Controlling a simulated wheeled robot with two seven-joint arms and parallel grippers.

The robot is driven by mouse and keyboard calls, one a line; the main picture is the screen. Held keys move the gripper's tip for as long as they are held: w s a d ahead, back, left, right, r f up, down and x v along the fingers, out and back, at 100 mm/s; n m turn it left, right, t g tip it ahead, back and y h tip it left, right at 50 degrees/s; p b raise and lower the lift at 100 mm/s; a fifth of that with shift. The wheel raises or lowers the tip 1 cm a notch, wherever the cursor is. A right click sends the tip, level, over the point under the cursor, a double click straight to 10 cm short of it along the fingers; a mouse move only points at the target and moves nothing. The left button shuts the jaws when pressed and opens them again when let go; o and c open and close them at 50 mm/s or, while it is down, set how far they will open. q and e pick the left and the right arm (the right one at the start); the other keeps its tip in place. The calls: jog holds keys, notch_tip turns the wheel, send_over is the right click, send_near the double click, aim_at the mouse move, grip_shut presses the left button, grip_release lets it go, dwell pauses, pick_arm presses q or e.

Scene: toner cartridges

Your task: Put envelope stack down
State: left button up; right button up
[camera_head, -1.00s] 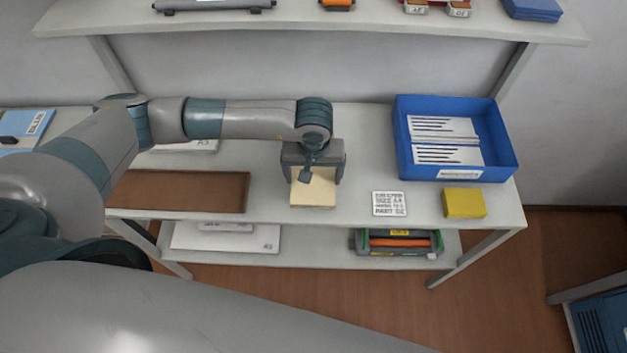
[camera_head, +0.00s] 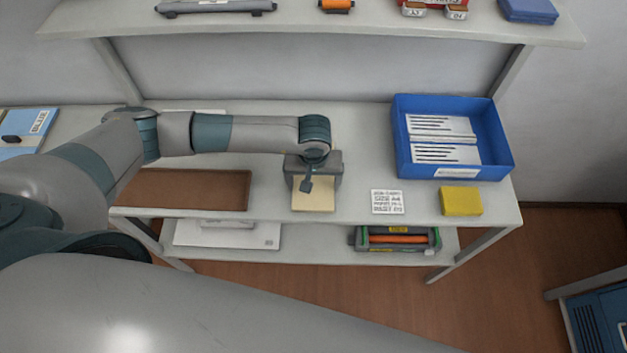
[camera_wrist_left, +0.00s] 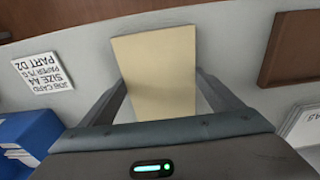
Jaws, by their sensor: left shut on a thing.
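The envelope stack (camera_head: 314,196) is a tan, flat rectangular block over the middle of the white table, near its front edge. My left gripper (camera_head: 312,182) points down at it and is shut on its sides. In the left wrist view the envelope stack (camera_wrist_left: 155,75) sits between the two fingers (camera_wrist_left: 160,95). I cannot tell whether its underside touches the tabletop. My right gripper is not in view.
A brown board (camera_head: 185,189) lies left of the stack. A printed card (camera_head: 387,202), a yellow block (camera_head: 461,201) and a blue bin (camera_head: 500,150) holding white stacks are to the right. A shelf (camera_head: 300,27) hangs above, and a lower shelf (camera_head: 300,252) holds a cartridge (camera_head: 398,239).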

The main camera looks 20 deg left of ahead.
pick_arm(q)
jog(key=o, duration=1)
jog(key=shift+r, duration=0.1)
jog(key=shift+r, duration=0.1)
jog(key=shift+r, duration=0.3)
jog(key=shift+s+d+r+b, duration=0.15)
jog(key=shift+r+b, duration=0.65)
jog(key=shift+r, duration=1.05)
jog(key=shift+s+r+b, duration=0.3)
jog(key=shift+r+b, duration=0.55)
jog(key=shift+r, duration=1.05)
jog(key=shift+s+d+r+b, duration=0.15)
jog(key=shift+r+b, duration=0.65)
jog(key=shift+r, duration=1.05)
jog(key=shift+a, duration=0.1)
